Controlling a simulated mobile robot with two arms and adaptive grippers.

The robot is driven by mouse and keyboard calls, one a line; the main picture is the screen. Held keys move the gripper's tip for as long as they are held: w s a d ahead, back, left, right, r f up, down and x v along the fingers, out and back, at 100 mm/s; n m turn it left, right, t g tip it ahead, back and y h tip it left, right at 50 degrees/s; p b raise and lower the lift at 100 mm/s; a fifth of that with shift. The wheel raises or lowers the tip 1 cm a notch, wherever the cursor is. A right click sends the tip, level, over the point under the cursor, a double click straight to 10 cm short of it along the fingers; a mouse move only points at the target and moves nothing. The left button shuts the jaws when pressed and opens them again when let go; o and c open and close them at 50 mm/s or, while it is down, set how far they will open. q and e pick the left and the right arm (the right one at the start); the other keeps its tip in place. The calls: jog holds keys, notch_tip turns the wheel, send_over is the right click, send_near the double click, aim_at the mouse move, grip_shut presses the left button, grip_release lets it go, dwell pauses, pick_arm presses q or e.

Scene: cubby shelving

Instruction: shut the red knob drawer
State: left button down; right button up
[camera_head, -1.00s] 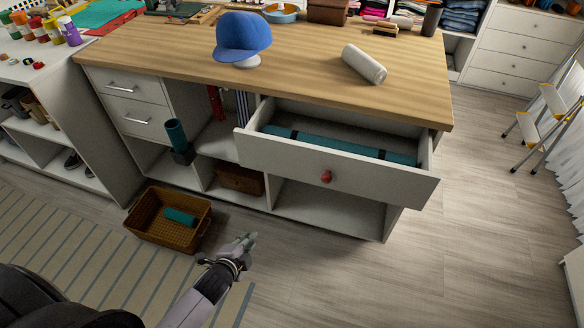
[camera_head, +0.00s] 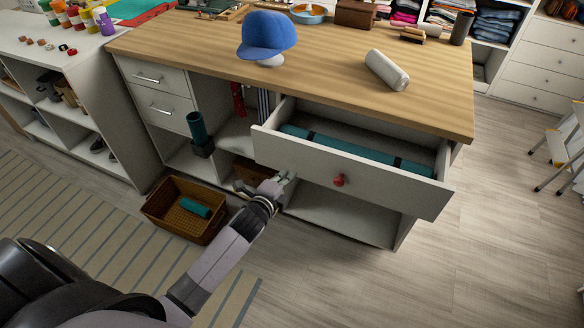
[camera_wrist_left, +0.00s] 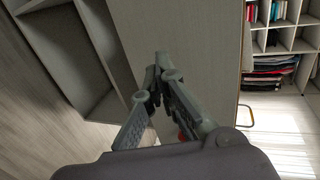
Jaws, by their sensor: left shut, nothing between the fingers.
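The red knob drawer (camera_head: 380,180) is pulled out from under the wooden worktop, with its red knob (camera_head: 339,180) on the white front. A teal roll (camera_head: 360,152) with dark bands lies inside it. My left gripper (camera_head: 284,177) is shut and empty, in front of the cabinet near the lower left part of the drawer front. In the left wrist view my left gripper (camera_wrist_left: 164,78) is shut before the pale drawer front (camera_wrist_left: 205,50). A bit of red shows behind its fingers, largely hidden. I cannot tell if the fingertips touch the front. My right gripper is not in view.
A brown basket (camera_head: 178,222) holding a teal item stands on the floor left of my arm. A blue cap (camera_head: 266,35) and a pale cylinder (camera_head: 387,70) are on the worktop (camera_head: 330,60). The floor right of the cabinet is clear; a step stool (camera_head: 565,150) stands at far right.

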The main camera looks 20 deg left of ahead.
aim_at(296, 163)
pick_arm(q)
jog(key=shift+w, duration=2)
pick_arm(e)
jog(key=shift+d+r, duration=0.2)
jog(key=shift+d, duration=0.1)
pick_arm(q)
jog(key=shift+w, duration=0.15)
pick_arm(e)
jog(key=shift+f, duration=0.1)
